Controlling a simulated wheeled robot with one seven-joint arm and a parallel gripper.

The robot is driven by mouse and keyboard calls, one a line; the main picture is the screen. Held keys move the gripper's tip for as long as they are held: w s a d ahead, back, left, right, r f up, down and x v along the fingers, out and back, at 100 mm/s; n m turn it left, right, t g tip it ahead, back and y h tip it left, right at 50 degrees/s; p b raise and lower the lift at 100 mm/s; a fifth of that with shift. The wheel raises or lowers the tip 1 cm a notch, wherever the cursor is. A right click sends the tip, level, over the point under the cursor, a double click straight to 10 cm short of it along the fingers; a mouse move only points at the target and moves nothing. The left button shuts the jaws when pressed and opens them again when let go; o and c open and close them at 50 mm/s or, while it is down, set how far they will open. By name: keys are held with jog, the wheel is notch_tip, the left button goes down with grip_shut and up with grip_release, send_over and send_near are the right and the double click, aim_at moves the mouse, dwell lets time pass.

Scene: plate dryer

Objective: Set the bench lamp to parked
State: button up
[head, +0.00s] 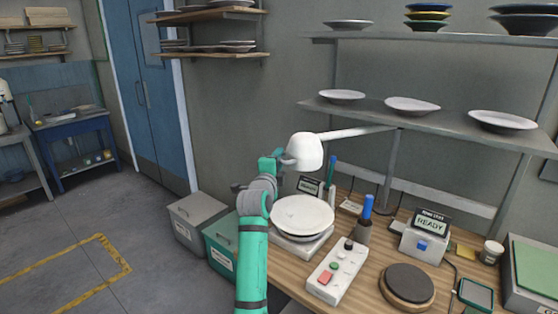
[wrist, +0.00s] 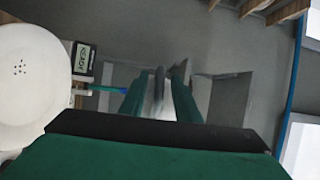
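The bench lamp has a white rounded head (head: 305,152) on a white horizontal arm (head: 357,132), which reaches left from a grey post at the back of the bench. The head hangs above and behind the plate. My gripper (head: 272,160) is just left of the lamp head in the head view. Contact with the lamp cannot be told.
A white plate (head: 302,215) rests on a stand on the wooden bench. Shelves with plates (head: 410,115) are behind. Grey (head: 197,220) and green bins (head: 220,245) stand left.

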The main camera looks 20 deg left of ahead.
jog(key=shift+w, duration=0.3)
jog(key=shift+c, duration=0.2)
grip_shut()
